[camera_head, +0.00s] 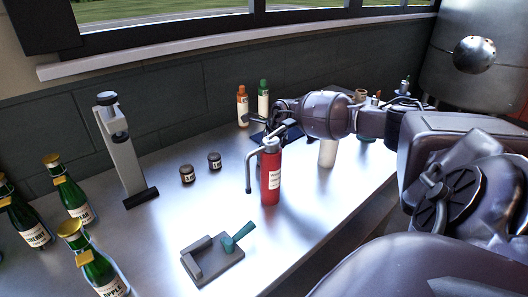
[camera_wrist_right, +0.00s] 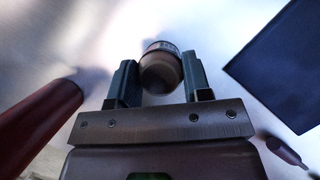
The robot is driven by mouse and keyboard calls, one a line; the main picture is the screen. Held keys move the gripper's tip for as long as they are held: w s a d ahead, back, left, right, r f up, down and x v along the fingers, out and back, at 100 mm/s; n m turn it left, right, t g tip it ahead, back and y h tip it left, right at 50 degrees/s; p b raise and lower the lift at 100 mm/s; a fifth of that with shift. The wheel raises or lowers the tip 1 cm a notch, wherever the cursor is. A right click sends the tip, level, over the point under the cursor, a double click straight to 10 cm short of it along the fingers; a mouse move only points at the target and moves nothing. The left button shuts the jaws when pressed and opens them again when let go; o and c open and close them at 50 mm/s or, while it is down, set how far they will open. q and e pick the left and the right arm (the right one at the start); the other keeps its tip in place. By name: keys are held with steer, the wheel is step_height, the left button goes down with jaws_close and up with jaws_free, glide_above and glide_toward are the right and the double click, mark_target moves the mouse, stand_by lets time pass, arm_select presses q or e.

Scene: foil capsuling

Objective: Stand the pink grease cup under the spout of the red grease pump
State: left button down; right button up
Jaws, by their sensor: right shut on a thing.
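The red grease pump (camera_head: 270,178) stands upright on the metal bench, its grey spout (camera_head: 248,172) curving down on its left side. It also shows at the left of the right wrist view (camera_wrist_right: 38,118). My right gripper (camera_head: 264,128) is behind the pump in the head view, partly hidden by its top. My left gripper is out of view.
A dark blue mat (camera_wrist_right: 285,70) lies beside the right gripper. Two small jars (camera_head: 187,174), a grey stand (camera_head: 122,150), a grey fixture with a green lever (camera_head: 215,260) and green bottles (camera_head: 100,272) occupy the left side. A white cylinder (camera_head: 327,153) stands right of the pump.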

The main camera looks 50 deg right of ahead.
steer(key=shift+f, duration=0.1)
steer(key=o, duration=1)
steer(key=shift+c, duration=0.2)
